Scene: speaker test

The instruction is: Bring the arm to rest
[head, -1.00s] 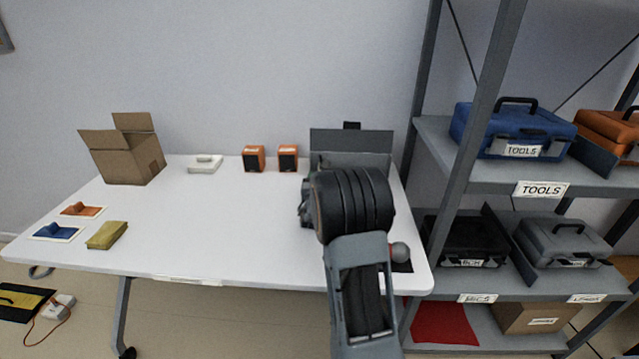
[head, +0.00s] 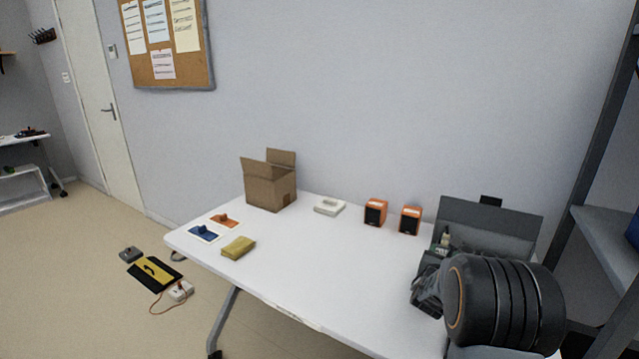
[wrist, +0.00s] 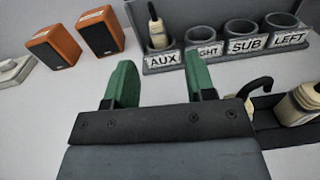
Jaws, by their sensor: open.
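My arm (head: 500,300) shows at the lower right of the head view, bent over the right end of the white table (head: 330,270). In the wrist view my gripper (wrist: 161,82) has its two green fingers spread well apart with nothing between them. It is above the table, in front of a grey holder with labelled cups (wrist: 225,40). A cable plug (wrist: 156,28) stands in the cup marked AUX. In the head view the fingers are mostly hidden behind the arm.
Two orange speakers (head: 375,213) stand left of the holder. A white device (head: 329,206), an open cardboard box (head: 270,185) and a yellow cloth (head: 239,247) are farther left. In the wrist view, a black tray with plugs (wrist: 290,110) is close right of my gripper. The table's middle is clear.

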